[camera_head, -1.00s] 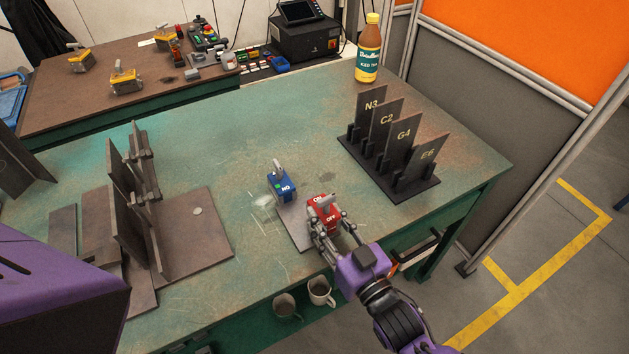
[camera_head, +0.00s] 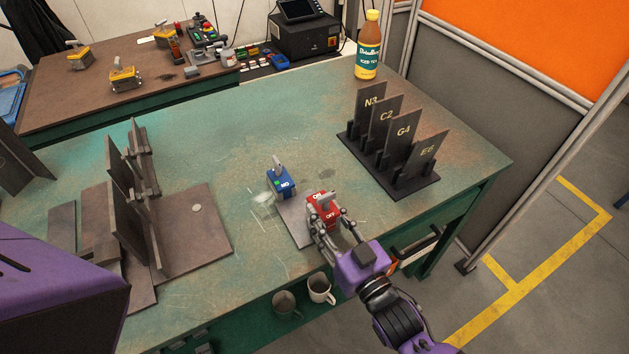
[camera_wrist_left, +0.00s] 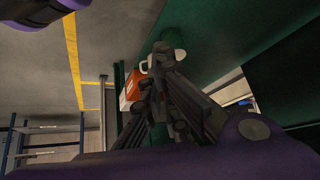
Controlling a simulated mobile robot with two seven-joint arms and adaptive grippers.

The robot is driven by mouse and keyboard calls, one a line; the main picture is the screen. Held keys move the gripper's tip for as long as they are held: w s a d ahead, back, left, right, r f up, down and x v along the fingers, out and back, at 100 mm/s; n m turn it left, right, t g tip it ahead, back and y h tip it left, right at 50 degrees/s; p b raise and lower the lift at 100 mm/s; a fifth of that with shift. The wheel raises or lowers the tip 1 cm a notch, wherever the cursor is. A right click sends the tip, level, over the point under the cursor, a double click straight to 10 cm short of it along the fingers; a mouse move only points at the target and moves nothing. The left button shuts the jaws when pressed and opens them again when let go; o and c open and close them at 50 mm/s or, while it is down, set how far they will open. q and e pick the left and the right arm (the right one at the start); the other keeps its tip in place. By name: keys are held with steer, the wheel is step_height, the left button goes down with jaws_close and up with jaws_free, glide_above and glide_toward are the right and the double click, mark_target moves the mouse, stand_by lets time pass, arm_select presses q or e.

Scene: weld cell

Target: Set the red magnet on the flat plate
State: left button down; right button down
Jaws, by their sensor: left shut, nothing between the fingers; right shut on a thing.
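The red magnet (camera_head: 319,212), a block marked ON and OFF, is at the right end of a small flat grey plate (camera_head: 294,230) near the table's front edge. My right gripper (camera_head: 328,222) is shut on it from the front right. Whether the magnet touches the plate I cannot tell, as the fingers hide its lower front. A blue magnet (camera_head: 283,188) stands upright at the plate's far end. My left gripper (camera_wrist_left: 168,90) shows only in the left wrist view, shut and empty, away from the magnets.
A black rack (camera_head: 398,190) with upright plates marked N3, C2, G4 and E6 stands right of the magnets. A welded plate assembly (camera_head: 208,232) lies at left. Mugs (camera_head: 319,287) sit below the table edge. A bottle (camera_head: 368,50) stands at the back.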

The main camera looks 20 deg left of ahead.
arm_select(q)
steer(key=shift+w, duration=0.1)
arm_select(e)
steer(key=shift+s+f, duration=0.15)
steer(key=shift+f, duration=0.45)
steer(key=c, duration=1.1)
jaws_free()
steer(key=shift+s+d+f, duration=0.1)
steer(key=shift+f, duration=0.15)
steer(key=shift+s+d, duration=0.1)
steer(key=shift+d, duration=0.1)
arm_select(q)
steer(key=shift+w+d+r, duration=0.1)
steer(key=shift+w+d, duration=0.05)
steer(key=shift+w, duration=0.85)
arm_select(e)
steer(key=r+v, duration=0.1)
steer(key=v, duration=1)
steer(key=shift+d+r, duration=0.15)
steer(key=shift+r, duration=0.1)
arm_select(q)
steer(key=shift+s, duration=0.15)
arm_select(e)
steer(key=shift+r, duration=0.1)
